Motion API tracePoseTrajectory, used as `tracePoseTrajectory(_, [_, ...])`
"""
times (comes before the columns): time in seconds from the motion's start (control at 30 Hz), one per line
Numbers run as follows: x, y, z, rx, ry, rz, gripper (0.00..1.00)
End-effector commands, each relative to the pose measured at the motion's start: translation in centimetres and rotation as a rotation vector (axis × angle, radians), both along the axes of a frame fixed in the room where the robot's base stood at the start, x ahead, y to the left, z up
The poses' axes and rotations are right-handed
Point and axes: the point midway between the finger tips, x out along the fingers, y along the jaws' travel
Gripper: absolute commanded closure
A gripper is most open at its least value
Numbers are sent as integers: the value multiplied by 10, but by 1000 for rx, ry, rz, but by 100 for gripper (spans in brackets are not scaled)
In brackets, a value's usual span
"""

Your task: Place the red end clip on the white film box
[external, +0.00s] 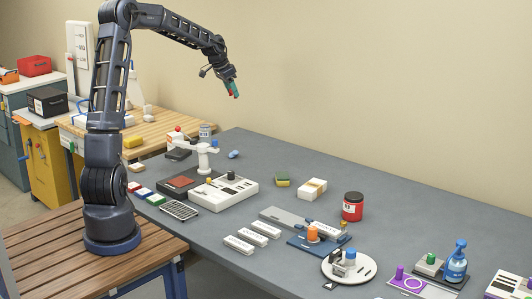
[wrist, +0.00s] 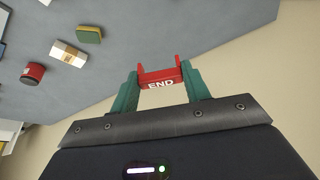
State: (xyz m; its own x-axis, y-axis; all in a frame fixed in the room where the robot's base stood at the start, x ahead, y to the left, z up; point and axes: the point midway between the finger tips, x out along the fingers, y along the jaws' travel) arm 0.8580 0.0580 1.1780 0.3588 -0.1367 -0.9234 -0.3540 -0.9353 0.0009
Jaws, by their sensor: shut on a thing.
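The red end clip (wrist: 160,77) is a U-shaped piece marked END. My gripper (wrist: 163,82) is shut on it, with one green finger at each side. In the external view my gripper (external: 233,89) is high above the back of the grey table, and a little red shows at its tip. A white box with a tan band (external: 312,190), which looks like the white film box, lies on the table to the right of and well below my gripper. It also shows in the wrist view (wrist: 68,55), apart from the clip.
A white-topped stand (external: 204,158) and a white device (external: 224,191) stand to the left. Fixtures and bottles crowd the right front. The table's back strip is mostly clear.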

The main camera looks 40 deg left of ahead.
Motion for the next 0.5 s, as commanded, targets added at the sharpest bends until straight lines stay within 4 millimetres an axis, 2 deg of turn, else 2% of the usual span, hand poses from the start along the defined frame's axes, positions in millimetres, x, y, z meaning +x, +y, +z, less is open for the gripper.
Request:
tracePoseTrajectory(0.03, [-6,21,2,0,0,29,75])
tracePoseTrajectory(0.1, [-15,46,4,0,0,64,75])
tracePoseTrajectory(0.27, [-37,102,9,1,-1,142,75])
tracePoseTrajectory(0.5, [-79,179,15,1,1,258,75])
